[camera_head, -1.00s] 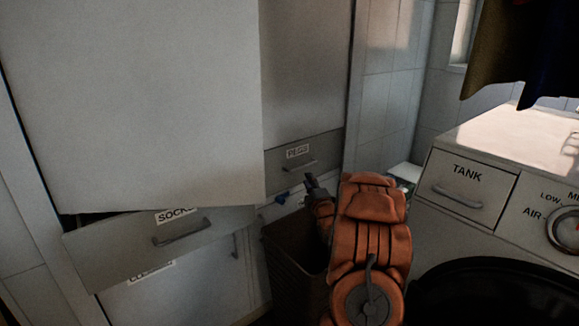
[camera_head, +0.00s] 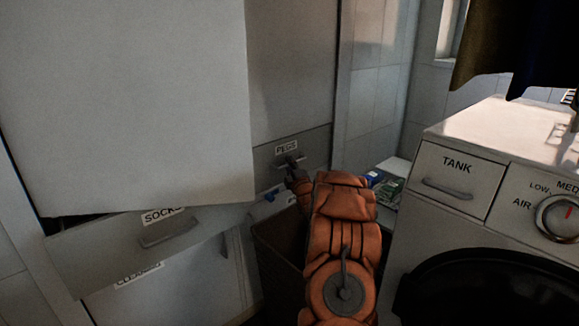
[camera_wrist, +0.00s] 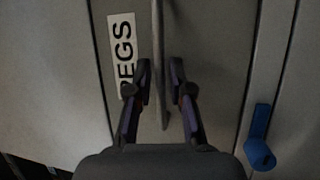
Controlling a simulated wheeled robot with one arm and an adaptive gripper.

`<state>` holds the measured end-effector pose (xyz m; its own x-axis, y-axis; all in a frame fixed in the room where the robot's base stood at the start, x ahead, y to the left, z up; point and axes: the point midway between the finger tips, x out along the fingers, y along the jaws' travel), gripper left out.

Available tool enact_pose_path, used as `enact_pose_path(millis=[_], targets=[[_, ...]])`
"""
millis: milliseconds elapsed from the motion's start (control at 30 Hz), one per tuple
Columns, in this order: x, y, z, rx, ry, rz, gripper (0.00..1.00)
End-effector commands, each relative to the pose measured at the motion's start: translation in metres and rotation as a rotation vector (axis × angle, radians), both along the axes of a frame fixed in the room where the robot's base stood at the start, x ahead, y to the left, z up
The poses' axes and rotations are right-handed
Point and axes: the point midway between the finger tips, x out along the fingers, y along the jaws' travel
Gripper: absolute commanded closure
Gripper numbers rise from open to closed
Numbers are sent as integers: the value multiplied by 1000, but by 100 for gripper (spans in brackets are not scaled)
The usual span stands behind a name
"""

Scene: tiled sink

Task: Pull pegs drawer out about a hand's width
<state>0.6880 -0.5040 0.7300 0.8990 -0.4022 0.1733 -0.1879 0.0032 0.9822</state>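The pegs drawer (camera_head: 264,156) is a grey front with a white PEGS label (camera_head: 286,147), low in the tall cabinet; it looks shut. In the wrist view its label (camera_wrist: 122,52) lies left of the drawer's bar handle (camera_wrist: 158,50). My gripper (camera_wrist: 160,72) is open, with one finger on each side of the handle. The bar runs between the fingers, and I see gaps beside it. In the head view my gripper (camera_head: 293,164) is at the drawer front and hides part of the handle.
The socks drawer (camera_head: 110,250) sticks out at lower left, below a large pale door (camera_head: 120,100) standing open. A brown bin (camera_head: 275,245) stands under my arm. A dryer with a TANK drawer (camera_head: 455,180) is close on the right. A blue item (camera_wrist: 258,140) shows near the drawer.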

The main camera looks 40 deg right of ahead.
Motion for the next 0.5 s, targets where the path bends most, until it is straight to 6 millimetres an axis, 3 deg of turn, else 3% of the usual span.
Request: enact_pose_path(millis=[333,500], targets=[[2,-1,0,1,1,0,79],[2,-1,0,1,1,0,95]])
